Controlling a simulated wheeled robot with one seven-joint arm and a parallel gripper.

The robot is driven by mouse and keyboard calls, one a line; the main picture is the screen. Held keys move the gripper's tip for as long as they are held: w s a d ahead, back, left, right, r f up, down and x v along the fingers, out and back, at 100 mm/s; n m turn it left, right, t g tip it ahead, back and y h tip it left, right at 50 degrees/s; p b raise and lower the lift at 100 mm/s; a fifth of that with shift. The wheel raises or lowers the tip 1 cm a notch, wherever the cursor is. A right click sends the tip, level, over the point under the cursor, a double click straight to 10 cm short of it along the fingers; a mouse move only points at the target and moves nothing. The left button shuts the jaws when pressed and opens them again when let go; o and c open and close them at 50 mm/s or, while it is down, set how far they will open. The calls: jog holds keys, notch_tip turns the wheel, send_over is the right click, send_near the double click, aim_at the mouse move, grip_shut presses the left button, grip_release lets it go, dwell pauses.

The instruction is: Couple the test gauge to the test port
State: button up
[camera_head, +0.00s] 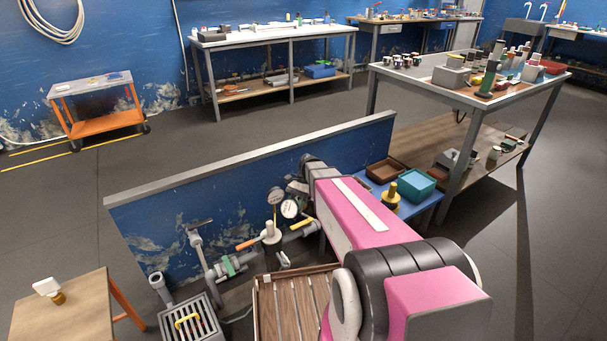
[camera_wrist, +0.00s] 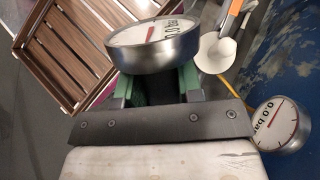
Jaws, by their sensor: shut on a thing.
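My gripper (camera_wrist: 156,86) is shut on a test gauge (camera_wrist: 152,46), a round silver-rimmed dial with a white face and red needle, reading 0.0 bar. The green fingers sit either side below its rim, and its stem is hidden between them. In the head view a white-faced gauge (camera_head: 290,209), apparently the held one, shows by my gripper at the arm's end. A second gauge (camera_head: 276,196) stands by the blue panel; a similar dial (camera_wrist: 282,123) shows at right in the wrist view. I cannot make out the test port; it may be among the grey pipework (camera_head: 302,229).
An orange-handled valve (camera_head: 270,233) and a green-banded pipe fitting (camera_head: 229,266) stand before the low blue panel (camera_head: 150,225). A slatted wooden platform (camera_head: 262,312) and a grated drain box (camera_head: 204,325) lie in front. A blue bench (camera_head: 422,207) with trays stands right of the pipework.

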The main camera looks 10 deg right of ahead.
jog(key=w+f+m+t+y, duration=0.1)
jog(key=w+m+t+y, duration=0.9)
jog(key=w, duration=0.4)
jog(key=w+d+f+m+t, duration=0.2)
jog(key=w+d+m+t, duration=0.5)
jog(key=w+m+t, duration=0.1)
jog(key=w+t, duration=0.1)
jog(key=w, duration=0.1)
jog(key=shift+w+d+t+y, duration=0.25)
jog(key=shift+w+t+y, duration=0.05)
jog(key=shift+t, duration=0.1)
jog(key=shift+f, duration=2.8)
jog(key=shift+f, duration=1.55)
jog(key=shift+r, duration=0.3)
dwell(0.6)
